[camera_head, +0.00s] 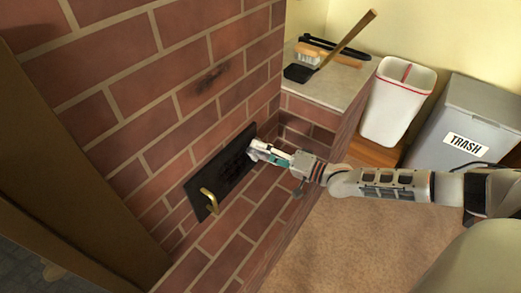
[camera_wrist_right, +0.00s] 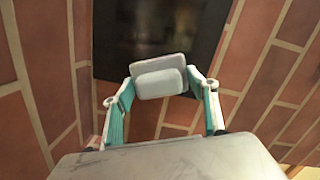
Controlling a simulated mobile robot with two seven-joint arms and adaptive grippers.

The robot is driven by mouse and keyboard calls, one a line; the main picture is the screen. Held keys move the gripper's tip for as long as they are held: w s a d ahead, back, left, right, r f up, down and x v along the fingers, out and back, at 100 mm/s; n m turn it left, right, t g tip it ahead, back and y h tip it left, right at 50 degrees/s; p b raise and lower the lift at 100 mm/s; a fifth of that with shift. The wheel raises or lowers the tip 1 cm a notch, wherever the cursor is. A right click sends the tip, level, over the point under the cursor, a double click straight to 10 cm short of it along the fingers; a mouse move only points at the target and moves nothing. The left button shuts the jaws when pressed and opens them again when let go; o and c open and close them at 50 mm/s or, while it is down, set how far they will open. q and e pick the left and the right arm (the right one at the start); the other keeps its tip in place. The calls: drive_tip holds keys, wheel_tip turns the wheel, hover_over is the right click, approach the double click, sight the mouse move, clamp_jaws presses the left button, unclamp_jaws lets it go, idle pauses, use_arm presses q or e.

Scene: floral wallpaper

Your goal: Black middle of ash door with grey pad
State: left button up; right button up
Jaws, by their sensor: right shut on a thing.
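The ash door (camera_head: 207,181) is a black rectangular plate in the brick wall, with a brass handle (camera_head: 209,201) at its lower left end. Its middle looks dark, with faint uneven marks. My right gripper (camera_head: 262,151) is at the right end of the door, shut on the pale grey pad (camera_head: 252,152). In the right wrist view the grey pad (camera_wrist_right: 160,80) sits between the fingertips, in front of the dark door (camera_wrist_right: 150,30). I cannot tell whether the pad touches the door. My left gripper is not in view.
A brick ledge with a pale top (camera_head: 330,83) holds a small shovel (camera_head: 299,73), a brush (camera_head: 309,55) and a black tool. A white bin (camera_head: 398,105) and a grey trash bin (camera_head: 465,120) stand to the right. A sooty smudge (camera_head: 212,78) marks the bricks above the door.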

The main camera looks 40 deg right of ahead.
sight(268, 155)
drive_tip(key=shift+p+v, duration=0.35)
drive_tip(key=shift+v, duration=0.85)
drive_tip(key=shift+s+d+r, duration=0.1)
drive_tip(key=shift+s, duration=0.45)
drive_tip(key=shift+s+d+r, duration=0.1)
drive_tip(key=shift+s+d, duration=0.05)
drive_tip(key=shift+s, duration=0.35)
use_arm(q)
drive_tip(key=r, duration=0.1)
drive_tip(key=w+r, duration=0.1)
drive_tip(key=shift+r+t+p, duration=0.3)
use_arm(e)
drive_tip(key=shift+s+d+f, duration=0.1)
drive_tip(key=shift+s+f, duration=0.05)
drive_tip(key=shift+s, duration=0.1)
drive_tip(key=shift+s, duration=0.1)
drive_tip(key=shift+p+v, duration=0.35)
drive_tip(key=shift+v, duration=0.85)
drive_tip(key=shift+s+f, duration=0.1)
drive_tip(key=shift+s, duration=0.15)
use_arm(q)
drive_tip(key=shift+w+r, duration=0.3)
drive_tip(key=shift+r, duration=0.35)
